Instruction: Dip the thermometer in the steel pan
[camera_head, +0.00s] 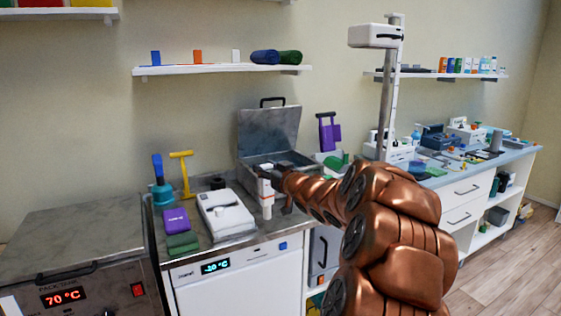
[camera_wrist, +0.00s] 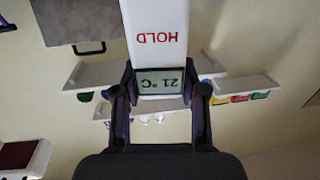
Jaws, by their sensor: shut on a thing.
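My gripper (camera_head: 270,177) is shut on the white thermometer (camera_head: 266,191). It holds the thermometer about upright at the near right side of the steel pan (camera_head: 247,163) in the head view. The pan's hinged lid (camera_head: 268,130) stands open at the back. My gripper and the thermometer hide part of the pan, so I cannot tell how deep it is or what it holds. In the wrist view the thermometer (camera_wrist: 158,35) shows "HOLD" and a display of 21 °C, upside down, between the fingers (camera_wrist: 160,92). Its lower tip appears outside the pan, in front of it.
A white device (camera_head: 226,214) lies on the counter left of the thermometer. A steel heater unit (camera_head: 75,250) reads 70 °C. A purple-handled object (camera_head: 328,132) stands behind right.

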